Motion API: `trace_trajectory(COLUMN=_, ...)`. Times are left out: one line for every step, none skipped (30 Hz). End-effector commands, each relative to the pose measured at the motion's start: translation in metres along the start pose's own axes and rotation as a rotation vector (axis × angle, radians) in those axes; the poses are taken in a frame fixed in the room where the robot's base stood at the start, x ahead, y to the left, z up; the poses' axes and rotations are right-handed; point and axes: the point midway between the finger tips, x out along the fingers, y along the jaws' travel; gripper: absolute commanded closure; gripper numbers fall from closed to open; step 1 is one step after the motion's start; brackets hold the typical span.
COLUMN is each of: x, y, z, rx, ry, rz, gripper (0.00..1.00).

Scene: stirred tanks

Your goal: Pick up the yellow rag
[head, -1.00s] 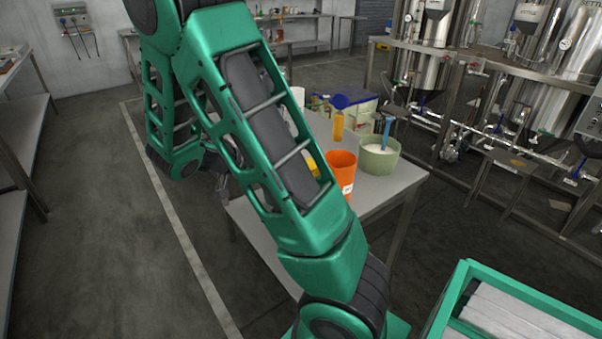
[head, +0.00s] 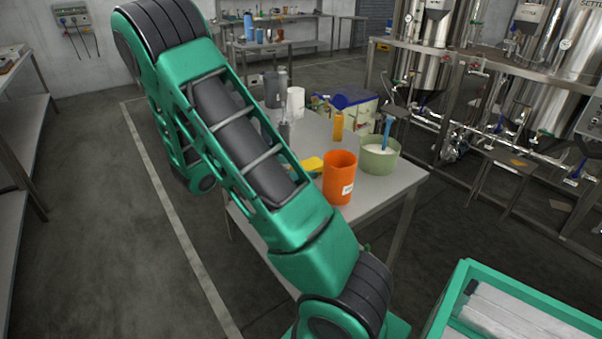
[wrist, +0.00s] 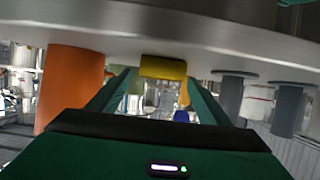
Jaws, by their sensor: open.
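The yellow rag (head: 312,164) lies on the grey table, left of the orange container, partly hidden by my arm in the head view. In the wrist view, which shows the scene upside down, the rag (wrist: 163,67) is a small folded block on the table surface, straight ahead between my fingers. My gripper (wrist: 160,88) is open, with a green finger on each side and nothing seen between them. The rag appears beyond the fingertips; the exact gap cannot be told. My gripper is mostly hidden behind my arm in the head view.
The orange container (head: 339,177) stands close to the rag; it also shows in the wrist view (wrist: 70,85). A green bowl (head: 379,158) with white contents, an amber bottle (head: 338,126), a white roll (head: 295,102) and grey bottles share the table (head: 375,198). Steel tanks stand at right.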

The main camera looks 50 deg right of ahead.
Motion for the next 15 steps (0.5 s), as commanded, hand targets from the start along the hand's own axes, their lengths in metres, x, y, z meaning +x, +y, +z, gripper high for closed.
trace_trajectory(x=0.009, y=-0.001, z=0.0, rx=0.001, ry=0.001, rz=0.006, gripper=0.28)
trace_trajectory(x=0.013, y=-0.002, z=0.0, rx=0.001, ry=0.0, rz=0.005, gripper=0.28)
trace_trajectory(x=0.019, y=-0.004, z=0.0, rx=0.002, ry=0.0, rz=0.004, gripper=0.28)
trace_trajectory(x=0.023, y=-0.004, z=-0.001, rx=0.002, ry=0.0, rz=0.005, gripper=0.28)
trace_trajectory(x=0.027, y=-0.004, z=-0.001, rx=0.001, ry=0.0, rz=0.005, gripper=0.28)
trace_trajectory(x=0.031, y=-0.004, z=0.0, rx=0.001, ry=0.001, rz=0.004, gripper=0.28)
trace_trajectory(x=0.034, y=-0.004, z=0.0, rx=0.001, ry=0.0, rz=0.004, gripper=0.28)
trace_trajectory(x=0.036, y=-0.004, z=0.0, rx=0.001, ry=0.0, rz=0.004, gripper=0.28)
trace_trajectory(x=0.038, y=-0.004, z=0.0, rx=0.001, ry=0.0, rz=0.003, gripper=0.28)
trace_trajectory(x=0.039, y=-0.004, z=0.0, rx=0.001, ry=-0.001, rz=0.003, gripper=0.28)
trace_trajectory(x=0.04, y=-0.004, z=0.0, rx=0.001, ry=-0.001, rz=0.002, gripper=0.28)
trace_trajectory(x=0.04, y=-0.004, z=0.0, rx=0.001, ry=-0.001, rz=0.001, gripper=0.28)
trace_trajectory(x=0.04, y=-0.004, z=0.0, rx=0.001, ry=-0.001, rz=0.001, gripper=0.28)
trace_trajectory(x=0.04, y=-0.004, z=0.0, rx=0.001, ry=-0.001, rz=0.001, gripper=0.28)
trace_trajectory(x=0.04, y=-0.004, z=0.0, rx=0.001, ry=-0.001, rz=0.001, gripper=0.28)
